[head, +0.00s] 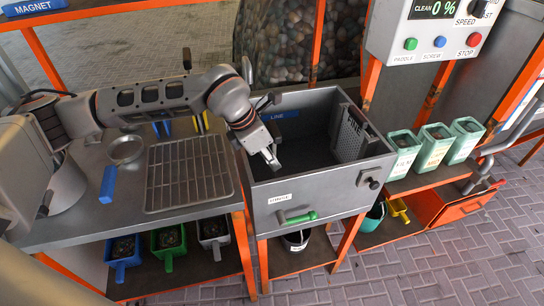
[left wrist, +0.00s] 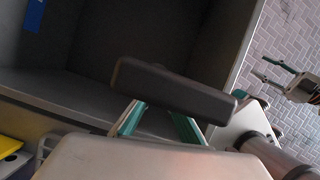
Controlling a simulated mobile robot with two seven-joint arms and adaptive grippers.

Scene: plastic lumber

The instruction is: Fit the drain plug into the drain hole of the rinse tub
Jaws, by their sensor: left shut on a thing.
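My left gripper (head: 274,163) reaches down over the left side of the grey rinse tub (head: 312,193). In the left wrist view its teal-lined fingers (left wrist: 158,122) are shut on a dark grey block-shaped piece (left wrist: 175,90), which I take for the drain plug. The piece lies crosswise over the fingertips, with the tub's dark inside beyond it. I cannot see the drain hole in the shadowed tub. What looks like my right gripper (left wrist: 278,76) shows at the right of the wrist view, fingers apart and empty.
A perforated grey panel (head: 350,134) stands inside the tub's right side. A green handle (head: 297,216) is on the tub's front. A slotted drainboard (head: 188,172) lies left, with a metal bowl (head: 126,149) and blue bar (head: 108,184). Pale green bins (head: 435,144) stand right.

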